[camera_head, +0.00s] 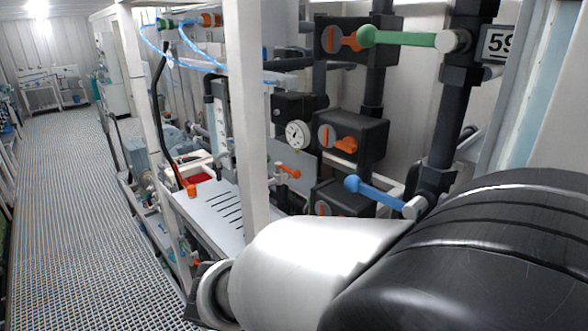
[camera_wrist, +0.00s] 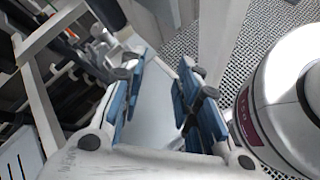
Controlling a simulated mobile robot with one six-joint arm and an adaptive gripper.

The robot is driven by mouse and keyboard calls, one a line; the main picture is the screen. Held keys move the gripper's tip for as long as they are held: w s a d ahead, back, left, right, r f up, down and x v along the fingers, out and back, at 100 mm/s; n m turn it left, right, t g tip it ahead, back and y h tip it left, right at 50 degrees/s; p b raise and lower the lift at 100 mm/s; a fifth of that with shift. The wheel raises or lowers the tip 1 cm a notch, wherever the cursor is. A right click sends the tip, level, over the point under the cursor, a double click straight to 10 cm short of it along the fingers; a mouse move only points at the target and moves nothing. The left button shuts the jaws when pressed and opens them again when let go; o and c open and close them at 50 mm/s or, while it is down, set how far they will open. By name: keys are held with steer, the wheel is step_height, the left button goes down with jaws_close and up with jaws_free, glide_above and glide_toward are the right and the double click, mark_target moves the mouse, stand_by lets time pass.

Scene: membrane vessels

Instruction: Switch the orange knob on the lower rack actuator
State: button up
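Several black actuator boxes with orange knobs are stacked on the rack in the head view. The lowest one (camera_head: 342,197) is partly hidden behind my arm, and only an edge of its orange knob (camera_head: 321,208) shows. The middle actuator (camera_head: 362,132) has a clear orange knob (camera_head: 345,144). The top actuator (camera_head: 376,38) has an orange knob (camera_head: 350,42) beside a green lever. My gripper (camera_wrist: 164,68) is open and empty in the wrist view, its blue-padded fingers apart. In the head view my arm hides it.
A white upright post (camera_head: 246,110) stands left of the actuators. A blue-handled lever (camera_head: 380,192) and a green-handled lever (camera_head: 400,38) stick out near them. A pressure gauge (camera_head: 297,134) sits beside the middle box. The grating floor (camera_head: 70,200) at left is open.

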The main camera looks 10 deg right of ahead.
steer(key=w+a+r+n+t+h+p, duration=0.2)
steer(key=w+a+r+n+t+p, duration=0.25)
steer(key=a, duration=0.25)
steer(key=w+a+r+n+t+h+p, duration=0.25)
steer(key=w+a+n+t, duration=0.2)
steer(key=a, duration=0.35)
steer(key=p+x, duration=0.3)
steer(key=x, duration=1.4)
steer(key=shift+d+f+n+y, duration=0.15)
steer(key=shift+f+n+y, duration=0.25)
steer(key=shift+f+y, duration=0.05)
jaws_close()
